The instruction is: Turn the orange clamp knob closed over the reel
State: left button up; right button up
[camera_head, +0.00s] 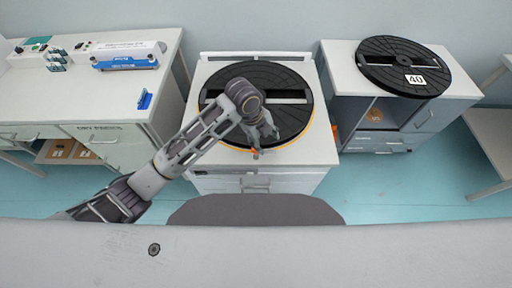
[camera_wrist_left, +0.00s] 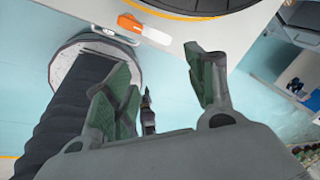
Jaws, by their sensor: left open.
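The black reel (camera_head: 295,92) lies flat on the middle white cabinet, with an orange edge showing along its front rim. The orange clamp knob (camera_head: 255,153) shows as a small spot at the reel's front edge, partly hidden by my left gripper (camera_head: 263,136). In the left wrist view the orange knob (camera_wrist_left: 130,23) sits on the white cabinet, beside the reel's rim (camera_wrist_left: 200,8). My left gripper (camera_wrist_left: 163,88) is open and empty, its green-padded fingers apart. The knob lies beyond the fingers, nearer the left one, with no contact visible. My right gripper is not in view.
The middle cabinet's white top (camera_head: 318,152) has bare room around the reel. A right cabinet (camera_head: 340,60) carries another black reel (camera_head: 403,66) marked 40. A left bench (camera_head: 85,90) holds a blue-and-white device (camera_head: 128,58) and small parts. Floor separates them.

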pick_arm(q)
jog(key=shift+w+a+r+m+g+y, duration=0.15)
jog(key=shift+w+a+r+m+y, duration=0.4)
jog(key=shift+m, duration=0.9)
jog(key=shift+w+a+r+m+g+y, duration=0.1)
jog(key=shift+w+a+r+m+y, duration=0.3)
jog(key=shift+r+m, duration=0.7)
jog(key=shift+w+a+r+m+g+y, duration=0.15)
jog(key=shift+w+a+r+m+y, duration=0.35)
jog(key=shift+m, duration=1.25)
jog(key=shift+s+f, duration=0.15)
jog(key=shift+f, duration=0.15)
jog(key=shift+f, duration=6.75)
grip_shut()
